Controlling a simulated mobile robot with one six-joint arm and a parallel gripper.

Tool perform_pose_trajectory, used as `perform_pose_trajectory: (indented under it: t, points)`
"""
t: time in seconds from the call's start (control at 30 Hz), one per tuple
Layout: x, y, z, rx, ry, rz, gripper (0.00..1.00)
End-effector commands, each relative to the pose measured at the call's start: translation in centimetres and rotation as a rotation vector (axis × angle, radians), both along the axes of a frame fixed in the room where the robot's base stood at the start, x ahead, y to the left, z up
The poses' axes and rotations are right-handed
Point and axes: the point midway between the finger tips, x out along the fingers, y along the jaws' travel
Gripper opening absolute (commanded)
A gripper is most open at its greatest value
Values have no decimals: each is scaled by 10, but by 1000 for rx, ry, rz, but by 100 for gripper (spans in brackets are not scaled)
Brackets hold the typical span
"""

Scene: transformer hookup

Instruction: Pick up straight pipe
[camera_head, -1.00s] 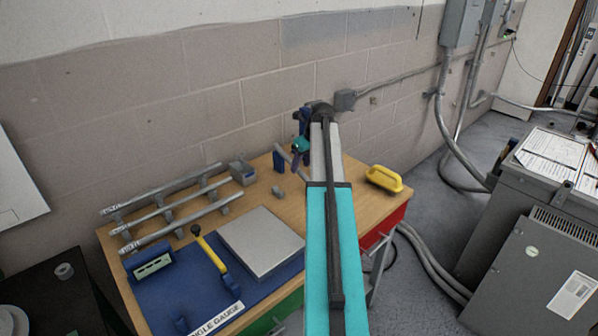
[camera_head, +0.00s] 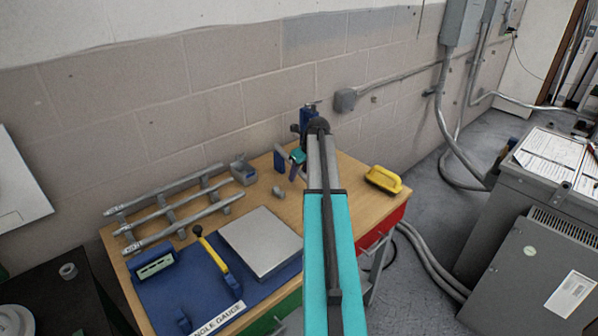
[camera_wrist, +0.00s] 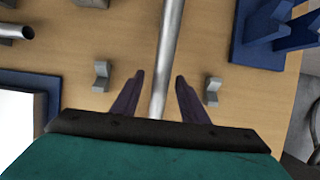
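In the wrist view a straight grey metal pipe (camera_wrist: 172,25) runs from the top edge down between my fingers. Its near end is hidden by my gripper body. My gripper (camera_wrist: 160,76) is open, with one dark finger on each side of the pipe and a gap visible on both sides. In the head view my gripper's teal body (camera_head: 298,155) shows over the back of the wooden table (camera_head: 345,185). My arm hides most of it, and I cannot make out this pipe there.
A rack with several grey pipes (camera_head: 185,218) stands at the table's left. A light square plate (camera_head: 260,240) lies on the blue mat (camera_head: 190,290). Blue stands (camera_wrist: 275,35) and small grey brackets (camera_wrist: 101,75) flank the pipe. A yellow-handled tool (camera_head: 384,179) lies at right.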

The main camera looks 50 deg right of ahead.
Motion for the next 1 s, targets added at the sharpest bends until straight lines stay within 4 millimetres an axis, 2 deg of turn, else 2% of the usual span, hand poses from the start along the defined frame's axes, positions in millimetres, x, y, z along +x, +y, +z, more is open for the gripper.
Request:
perform_pose_trajectory:
  t: [0.37,0.47,0.6,0.63,1.0]
  points:
    - [0,-1,0,0,0,-1,40]
    - [0,-1,0,0,0,-1,26]
    - [0,-1,0,0,0,-1,3]
    - [0,-1,0,0,0,-1,0]
    - [0,-1,2,-1,-1,-1,0]
